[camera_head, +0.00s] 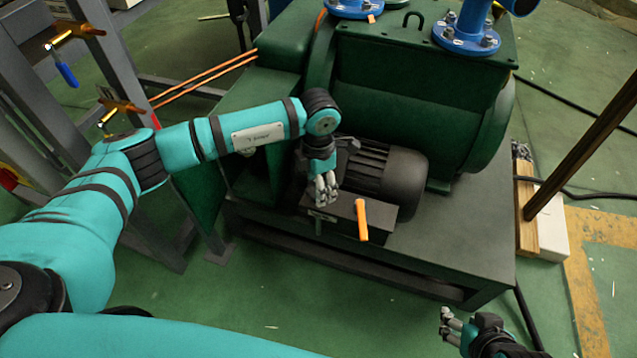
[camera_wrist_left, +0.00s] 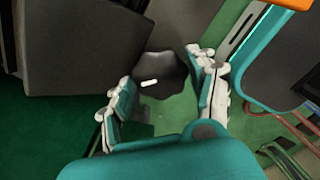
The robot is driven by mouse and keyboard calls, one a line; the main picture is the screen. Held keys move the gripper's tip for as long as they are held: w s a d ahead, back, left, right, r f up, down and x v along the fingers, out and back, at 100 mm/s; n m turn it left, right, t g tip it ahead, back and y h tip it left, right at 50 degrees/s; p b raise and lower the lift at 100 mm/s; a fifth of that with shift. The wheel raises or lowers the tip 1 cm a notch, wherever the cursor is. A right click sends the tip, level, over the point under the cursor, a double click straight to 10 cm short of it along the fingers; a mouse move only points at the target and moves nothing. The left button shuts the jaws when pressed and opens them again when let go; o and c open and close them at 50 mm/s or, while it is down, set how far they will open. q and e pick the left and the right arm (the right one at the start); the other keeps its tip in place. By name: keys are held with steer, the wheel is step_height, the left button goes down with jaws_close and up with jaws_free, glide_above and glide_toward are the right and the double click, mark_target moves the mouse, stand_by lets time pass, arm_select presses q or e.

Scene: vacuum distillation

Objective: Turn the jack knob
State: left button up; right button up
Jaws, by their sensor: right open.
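A black lobed knob (camera_wrist_left: 160,78) with a white mark shows in the left wrist view, between and just beyond my left gripper's fingertips. My left gripper (camera_wrist_left: 160,68) is open, its two fingers spread on either side of the knob. The right finger looks very close to the knob's edge; contact cannot be told. In the head view the left gripper (camera_head: 324,188) points down by a dark box, and I cannot make out the knob there. My right gripper (camera_head: 448,325) is open and empty at the lower right, over the floor.
The dark box (camera_head: 340,222) carries an upright orange handle (camera_head: 362,220) just right of the left gripper. A black finned motor (camera_head: 385,175) and a large green pump body (camera_head: 410,95) stand behind. Grey frame posts (camera_head: 90,75) stand at left. Green floor is clear in front.

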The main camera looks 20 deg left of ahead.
arm_select(q)
steer(key=o, duration=0.4)
step_height(320, 180, up, 12)
stand_by(0.5)
